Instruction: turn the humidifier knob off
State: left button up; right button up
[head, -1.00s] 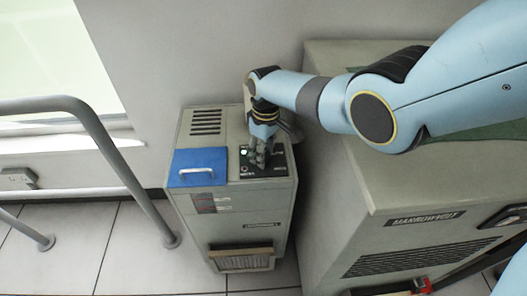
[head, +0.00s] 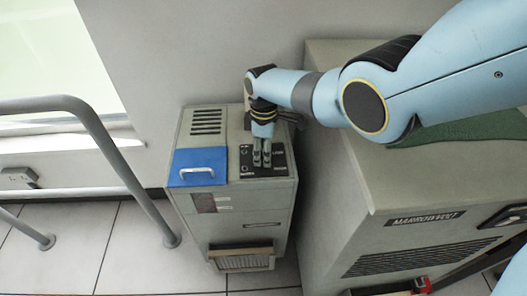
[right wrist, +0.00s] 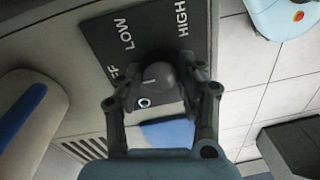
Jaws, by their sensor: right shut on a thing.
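The humidifier (head: 262,228) is a grey cabinet against the wall, with a black control panel (head: 280,168) on its top right. My right gripper (head: 262,163) points down onto this panel, its fingers side by side. In the right wrist view, the gripper (right wrist: 163,86) is shut on the round dark knob (right wrist: 160,72), one finger on each side. The panel (right wrist: 105,48) reads LOW and HIGH, and a partly hidden label ends in FF. A pale line shows on the knob; I cannot tell which label it points at. My left gripper is not in view.
A blue lid (head: 198,160) with a pale handle lies left of the panel. A larger grey cabinet (head: 350,190) stands close on the right. A grey rail (head: 110,150) stands at the left, with open tiled floor around it.

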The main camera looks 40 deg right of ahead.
dwell(0.3)
jog(key=o, duration=1.2)
jog(key=shift+c, duration=0.2)
notch_tip(320, 180, up, 12)
jog(key=shift+w+d, duration=0.25)
jog(key=shift+w, duration=0.1)
jog(key=shift+s+f, duration=0.1)
